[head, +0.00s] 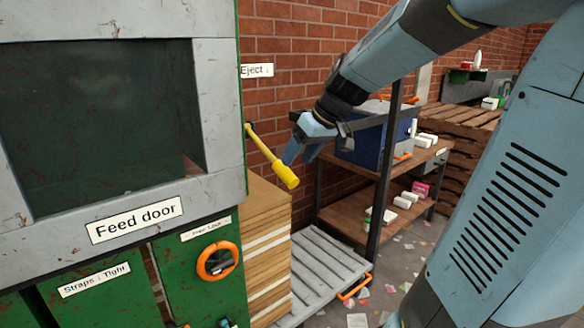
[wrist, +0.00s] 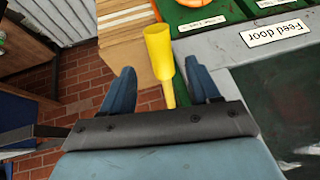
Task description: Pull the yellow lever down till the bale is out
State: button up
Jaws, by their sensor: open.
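The yellow lever (head: 270,158) sticks out from the side of the green machine below the "Eject" sign (head: 257,70), slanting down to the right to a thicker grip end. My gripper (head: 293,153) is open just right of the lever, close to its grip. In the wrist view the lever (wrist: 160,55) shows between the two blue fingers of my gripper (wrist: 160,85), with a gap on both sides. Its lower part is hidden behind the gripper body. The brown layered bale (head: 267,238) with pale straps stands beside the machine's green front; it also shows in the wrist view (wrist: 125,22).
A slatted grey platform (head: 325,262) lies right of the bale. A shelf (head: 345,205) with a blue box (head: 362,142) stands behind my gripper. The "Feed door" panel (head: 137,219) and an orange ring handle (head: 218,261) are on the machine. Scraps litter the floor.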

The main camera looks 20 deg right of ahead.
jog(key=v, duration=0.7)
jog(key=shift+s+r, duration=0.15)
jog(key=shift+r, duration=0.15)
jog(key=s+a+f+m+h, duration=0.2)
jog(key=s+f, duration=0.1)
jog(key=s, duration=0.4)
jog(key=s+a+f+m+h, duration=0.2)
jog(key=s+a+f, duration=0.1)
jog(key=s, duration=0.4)
jog(key=shift+s+f+t, duration=0.3)
jog(key=shift+s+f, duration=0.1)
jog(key=shift+f, duration=0.25)
jog(key=shift+a, duration=0.1)
dwell(1.2)
jog(key=shift+c, duration=1.3)
jog(key=shift+a, duration=0.1)
jog(key=shift+c, duration=0.4)
